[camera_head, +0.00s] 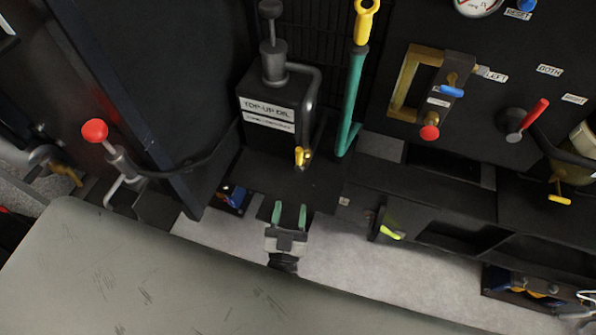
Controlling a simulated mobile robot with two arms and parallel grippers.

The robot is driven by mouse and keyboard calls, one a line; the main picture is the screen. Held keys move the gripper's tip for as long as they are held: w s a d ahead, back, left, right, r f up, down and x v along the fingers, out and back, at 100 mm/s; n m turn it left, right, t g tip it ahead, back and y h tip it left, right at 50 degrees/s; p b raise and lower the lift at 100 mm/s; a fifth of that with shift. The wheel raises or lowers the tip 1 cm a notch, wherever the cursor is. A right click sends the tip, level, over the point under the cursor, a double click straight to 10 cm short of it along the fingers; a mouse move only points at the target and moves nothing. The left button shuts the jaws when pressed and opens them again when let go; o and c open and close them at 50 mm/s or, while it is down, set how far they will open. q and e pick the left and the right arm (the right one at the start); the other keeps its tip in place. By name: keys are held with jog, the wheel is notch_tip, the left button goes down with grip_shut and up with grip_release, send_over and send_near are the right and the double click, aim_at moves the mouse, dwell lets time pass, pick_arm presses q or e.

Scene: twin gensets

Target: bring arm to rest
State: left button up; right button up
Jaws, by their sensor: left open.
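My left gripper (289,212) shows low in the middle of the head view. Its two green-tipped fingers are apart with nothing between them. It is over the grey floor, just past the edge of a large grey-green surface (150,280). My right gripper is not in view. The rest of the left arm is mostly hidden.
A top-up oil pump unit (266,112) with a yellow valve handle (300,156) stands beyond the gripper. A green lever (352,100) rises right of it. A red-knobbed lever (95,130) is at left. A dark panel (480,100) with a red handle (534,114) fills the right.

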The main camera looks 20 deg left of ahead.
pick_arm(q)
jog(key=s+a+f+m+g+h+p, duration=0.1)
jog(key=s+f+m+g+h+p, duration=0.1)
jog(key=s+f+g, duration=0.3)
jog(key=s+f+m+g+h+p, duration=0.1)
jog(key=s+f+g+h+p, duration=0.15)
jog(key=f, duration=0.55)
jog(key=s+a+f+m+g+h+p, duration=0.1)
jog(key=s+f+m+g+p, duration=0.15)
jog(key=f+g, duration=0.3)
jog(key=s+a+f+g+p, duration=0.1)
jog(key=s+a+f+g, duration=0.1)
jog(key=s, duration=0.4)
jog(key=s+a+f+n+g+y+p, duration=0.1)
jog(key=s+a+f+g, duration=0.2)
jog(key=s, duration=0.4)
jog(key=s+a+f+g+y+p, duration=0.1)
jog(key=s+a+f+g, duration=0.1)
jog(key=s, duration=0.4)
jog(key=shift+s+a+f+g, duration=0.25)
jog(key=shift+a+g, duration=0.45)
jog(key=shift+a, duration=0.55)
jog(key=shift+w+n, duration=0.15)
jog(key=shift+n, duration=0.1)
jog(key=shift+c, duration=0.3)
